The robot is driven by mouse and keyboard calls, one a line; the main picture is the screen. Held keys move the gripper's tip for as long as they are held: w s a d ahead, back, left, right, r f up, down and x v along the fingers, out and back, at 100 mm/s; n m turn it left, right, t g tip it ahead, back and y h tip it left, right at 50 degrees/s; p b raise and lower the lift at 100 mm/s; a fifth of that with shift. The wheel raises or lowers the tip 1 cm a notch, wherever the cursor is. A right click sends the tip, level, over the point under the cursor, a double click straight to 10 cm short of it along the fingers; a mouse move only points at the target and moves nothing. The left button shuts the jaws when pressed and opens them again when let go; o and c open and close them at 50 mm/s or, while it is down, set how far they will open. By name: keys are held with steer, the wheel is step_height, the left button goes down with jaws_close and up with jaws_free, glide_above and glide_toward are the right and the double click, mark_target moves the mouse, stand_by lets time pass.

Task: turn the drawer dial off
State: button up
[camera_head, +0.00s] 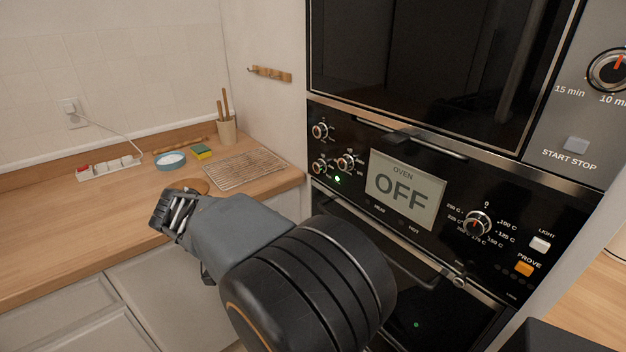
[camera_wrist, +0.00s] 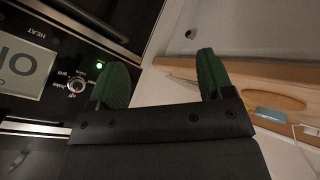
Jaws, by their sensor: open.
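The black oven panel in the head view carries three small silver dials left of the display: an upper one (camera_head: 320,131), a lower left one (camera_head: 320,167) and a lower right one (camera_head: 346,161). I cannot read which is the drawer dial. A green light (camera_head: 337,179) glows just below them. A larger dial (camera_head: 477,225) sits right of the display. My gripper (camera_head: 174,213) is open and empty, left of the panel and apart from it. In the wrist view, its green fingers (camera_wrist: 163,78) are spread, with one dial (camera_wrist: 77,86) and a green light (camera_wrist: 99,65) beyond the left finger.
The display (camera_head: 405,190) reads "OVEN OFF". An oven handle (camera_head: 385,248) runs below the panel.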

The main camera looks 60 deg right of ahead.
steer(key=w+d+m+g+h+b, duration=0.25)
steer(key=d+m+h, duration=0.2)
steer(key=d, duration=0.55)
steer(key=m+g+h+b, duration=0.3)
steer(key=m+h, duration=0.2)
steer(key=m, duration=0.2)
glide_toward(316, 169)
steer(key=shift+m, duration=0.25)
steer(key=p+x, duration=0.2)
steer(key=x, duration=0.6)
steer(key=shift+s+d+r, duration=0.1)
steer(key=shift+x, duration=0.95)
steer(key=c, duration=0.9)
